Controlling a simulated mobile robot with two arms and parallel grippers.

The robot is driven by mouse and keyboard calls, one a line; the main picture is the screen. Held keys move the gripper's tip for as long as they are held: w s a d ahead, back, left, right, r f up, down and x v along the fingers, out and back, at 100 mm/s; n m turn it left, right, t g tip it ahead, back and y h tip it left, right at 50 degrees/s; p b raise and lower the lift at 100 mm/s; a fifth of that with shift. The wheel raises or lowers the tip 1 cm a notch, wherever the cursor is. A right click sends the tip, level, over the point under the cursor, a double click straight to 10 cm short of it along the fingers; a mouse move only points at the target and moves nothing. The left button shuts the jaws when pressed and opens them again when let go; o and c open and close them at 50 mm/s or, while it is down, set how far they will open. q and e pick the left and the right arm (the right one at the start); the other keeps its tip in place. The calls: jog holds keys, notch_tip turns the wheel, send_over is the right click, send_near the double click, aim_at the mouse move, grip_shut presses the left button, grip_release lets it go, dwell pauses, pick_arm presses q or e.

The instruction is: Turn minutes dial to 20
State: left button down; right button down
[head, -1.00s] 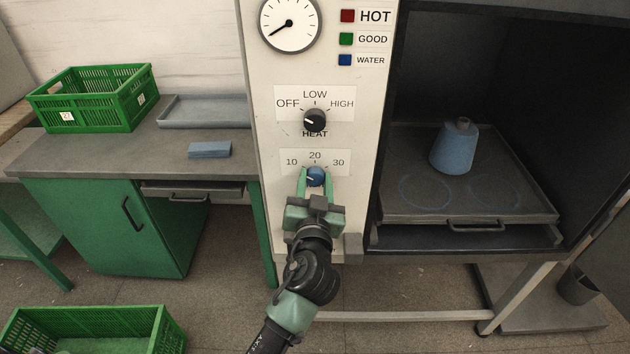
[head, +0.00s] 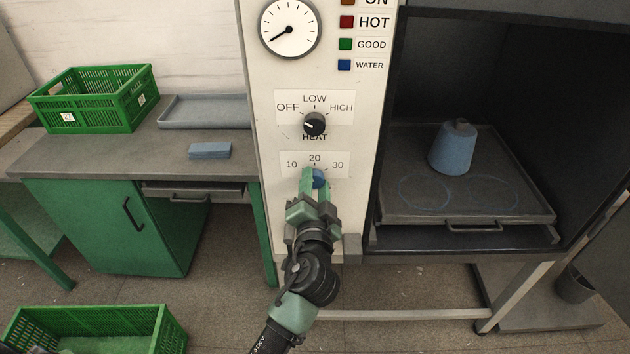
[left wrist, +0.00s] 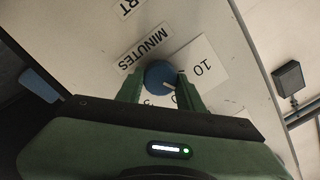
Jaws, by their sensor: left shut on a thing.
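The minutes dial (head: 319,179) is a small round blue knob low on the machine's pale front panel, under a plate marked 10, 20 and 30. My left gripper (head: 313,177) is shut on it, with its green fingers on either side. In the left wrist view the dial (left wrist: 160,75) sits between the fingertips, beside the word MINUTES (left wrist: 143,50). Its white mark there seems to lie between the 10 and a partly hidden figure. In the head view the fingers cover much of the dial, and its mark cannot be read. My right gripper is not in view.
The heat dial (head: 314,124) is just above. At the right is an open chamber with a tray (head: 400,212) holding a blue cone (head: 453,150). At the left are a bench (head: 100,152), a green crate (head: 95,100) and a blue block (head: 210,151).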

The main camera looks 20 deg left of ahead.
pick_arm(q)
jog(key=m+p, duration=0.1)
jog(key=m, duration=0.3)
jog(key=shift+m, duration=0.4)
jog(key=shift+f+p, duration=0.1)
jog(key=shift+p, duration=0.2)
jog(key=c, duration=0.9)
grip_release()
jog(key=shift+d, duration=0.1)
jog(key=shift+s+d+f, duration=0.1)
jog(key=shift+s, duration=0.25)
jog(key=b+v, duration=0.2)
jog(key=v, duration=0.5)
